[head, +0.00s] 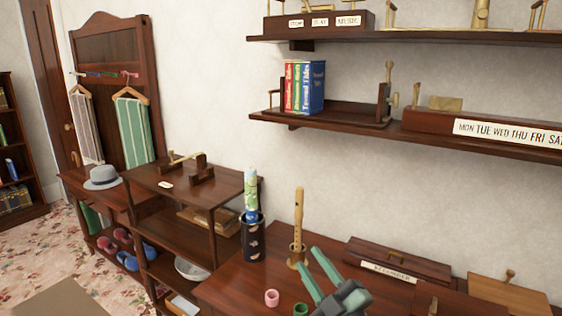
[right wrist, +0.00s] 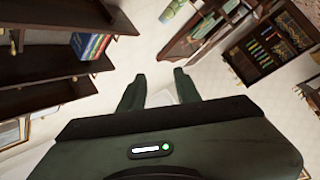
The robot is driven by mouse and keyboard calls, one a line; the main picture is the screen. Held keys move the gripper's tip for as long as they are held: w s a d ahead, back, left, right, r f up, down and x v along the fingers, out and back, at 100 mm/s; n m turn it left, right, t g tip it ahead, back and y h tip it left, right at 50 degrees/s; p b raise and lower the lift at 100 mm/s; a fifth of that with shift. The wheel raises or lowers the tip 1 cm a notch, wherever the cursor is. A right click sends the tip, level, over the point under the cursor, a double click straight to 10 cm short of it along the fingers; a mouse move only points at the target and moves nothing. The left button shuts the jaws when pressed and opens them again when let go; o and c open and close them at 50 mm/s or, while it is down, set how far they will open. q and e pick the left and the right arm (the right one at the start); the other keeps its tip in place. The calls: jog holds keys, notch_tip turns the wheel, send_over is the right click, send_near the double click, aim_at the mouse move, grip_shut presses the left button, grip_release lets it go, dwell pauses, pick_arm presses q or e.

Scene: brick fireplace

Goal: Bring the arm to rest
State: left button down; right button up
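My right gripper (head: 310,262) shows at the bottom of the head view, above the front of the wooden table (head: 232,289). Its two green fingers are apart, with nothing between them. The right wrist view also shows the open fingers (right wrist: 158,80) with an empty gap. In the head view the gripper appears just in front of a wooden recorder (head: 298,225) standing upright on a small base. Whether they touch cannot be told, but they look apart. My left gripper is in neither view.
A pink cup (head: 272,298) and a green cup (head: 300,309) stand near the fingers. A dark patterned holder (head: 253,238) with a rolled item stands behind. A recorder case (head: 397,262) lies to the right. Wall shelves (head: 345,123) with books (head: 304,88) overhang the table.

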jog(key=s+d+f+m+g+h, duration=0.3)
jog(key=s+d+f+m+h, duration=0.25)
jog(key=f, duration=0.35)
jog(key=s+d+f+m+g+h, duration=0.45)
jog(key=s+d+f+m, duration=0.2)
jog(key=f, duration=0.25)
jog(key=s+d+f+m+g, duration=0.1)
jog(key=s+f+g, duration=0.3)
jog(key=s, duration=0.6)
jog(key=s+d+f+g, duration=0.1)
jog(key=s+f+g, duration=0.3)
jog(key=s, duration=0.6)
notch_tip(320, 180, down, 27)
jog(key=s, duration=0.2)
jog(key=s+d+f+g, duration=0.2)
jog(key=s+f, duration=1.4)
jog(key=s, duration=0.1)
jog(key=shift+d+f, duration=0.2)
jog(key=shift+d, duration=0.2)
jog(key=shift+s, duration=0.1)
